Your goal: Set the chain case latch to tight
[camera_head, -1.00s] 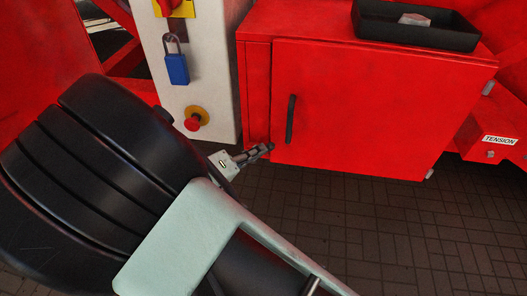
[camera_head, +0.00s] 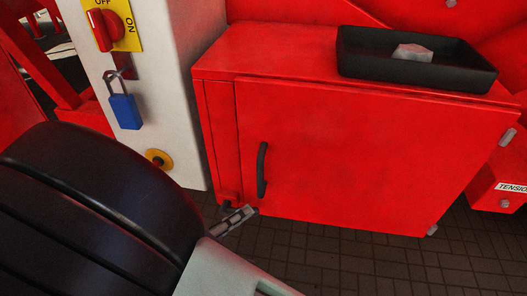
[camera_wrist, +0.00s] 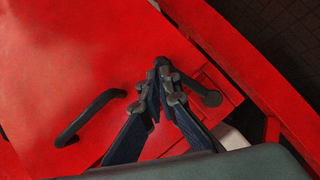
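The red chain case (camera_head: 370,150) has a closed door with a black bar handle (camera_head: 262,170); the handle also shows in the wrist view (camera_wrist: 90,117). A dark lever with a round end, seemingly the latch (camera_wrist: 208,97), sits by the door edge, right of my fingertips in the wrist view. My gripper (camera_wrist: 166,76) has its two fingers drawn together at the tips, close beside this lever. I cannot tell if they touch it. In the head view my gripper (camera_head: 246,212) is at the case's lower left corner, and the latch is not clearly seen there.
A black tray (camera_head: 360,69) with a pale lump stands on the case. Left is a white post (camera_head: 165,90) with a red switch (camera_head: 103,30), a blue padlock (camera_head: 125,111) and a yellow-ringed button (camera_head: 159,158). Dark paving (camera_head: 330,250) lies below.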

